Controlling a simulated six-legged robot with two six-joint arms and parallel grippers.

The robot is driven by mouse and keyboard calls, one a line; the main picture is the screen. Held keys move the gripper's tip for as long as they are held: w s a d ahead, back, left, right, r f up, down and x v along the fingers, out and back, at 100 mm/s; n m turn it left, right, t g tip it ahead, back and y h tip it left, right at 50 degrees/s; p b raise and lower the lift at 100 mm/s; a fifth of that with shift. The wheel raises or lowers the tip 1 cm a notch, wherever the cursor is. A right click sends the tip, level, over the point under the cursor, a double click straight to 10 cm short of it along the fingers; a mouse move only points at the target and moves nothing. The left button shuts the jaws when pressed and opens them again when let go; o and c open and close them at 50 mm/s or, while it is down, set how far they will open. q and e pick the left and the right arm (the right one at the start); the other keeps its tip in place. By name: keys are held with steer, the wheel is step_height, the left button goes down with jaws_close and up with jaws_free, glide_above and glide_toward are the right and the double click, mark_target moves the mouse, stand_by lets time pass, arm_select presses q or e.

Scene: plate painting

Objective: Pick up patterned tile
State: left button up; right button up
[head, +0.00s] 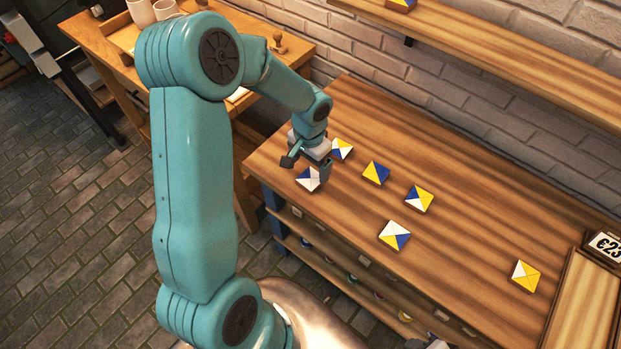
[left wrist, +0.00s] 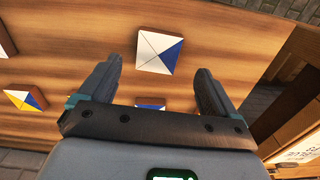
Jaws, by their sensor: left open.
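Several patterned square tiles lie on the wooden table (head: 470,215). My left gripper (head: 307,168) is open and empty at the table's left end, over a white-and-blue tile (head: 305,183) that its fingers partly cover. In the left wrist view, a white-and-blue tile (left wrist: 159,50) lies ahead of the gap between the open fingers (left wrist: 159,67), apart from them. Other tiles are a blue, yellow and white one (head: 341,149), a blue-and-yellow one (head: 376,173), two more multicoloured ones (head: 419,198) (head: 394,235) and a yellow-and-white one (head: 525,276). My right gripper is out of view.
A wall shelf (head: 490,55) runs above the table along the brick wall. A price sign (head: 606,245) and a wooden tray (head: 583,310) are at the right. A side table (head: 100,45) with cups stands at the back left.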

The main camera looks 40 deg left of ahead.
mark_target(312, 177)
arm_select(q)
steer(key=f, duration=0.5)
steer(key=shift+w+d+p, duration=0.15)
steer(key=shift+w+p, duration=0.1)
steer(key=shift+p, duration=0.1)
steer(key=c, duration=1.2)
